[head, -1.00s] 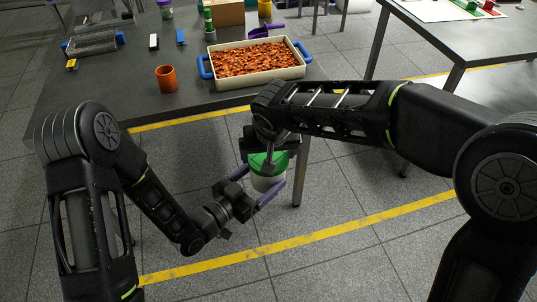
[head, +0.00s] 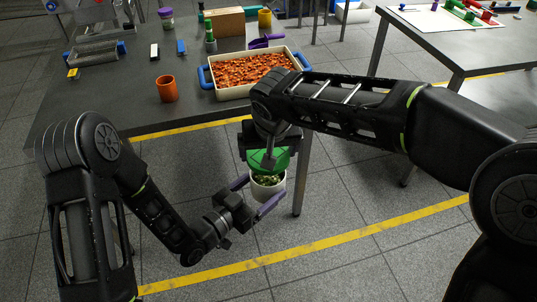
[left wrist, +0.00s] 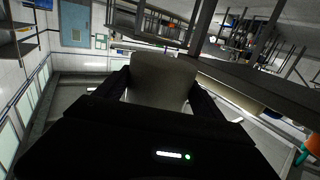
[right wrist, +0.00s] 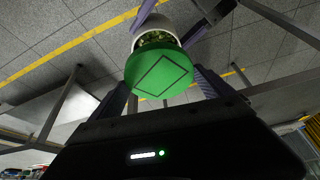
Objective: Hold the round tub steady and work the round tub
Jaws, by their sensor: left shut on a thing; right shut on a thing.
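The round tub (head: 268,190) is white and open at the top, with green and pale bits inside. My left gripper (head: 262,194) is shut on its sides and holds it in the air in front of the table; the tub's wall also fills the middle of the left wrist view (left wrist: 160,82). The green lid (head: 268,160) is off the tub, just above and tilted. My right gripper (head: 270,150) is shut on the lid's edges from above. In the right wrist view the lid (right wrist: 158,75) partly covers the tub's opening (right wrist: 158,38).
Behind is a dark table (head: 110,105) with a tray (head: 232,93) of orange-brown bits, an orange cup (head: 167,90), a cardboard box (head: 225,22) and a purple scoop (head: 265,41). A second table (head: 440,50) stands at the right. Open floor lies below my grippers.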

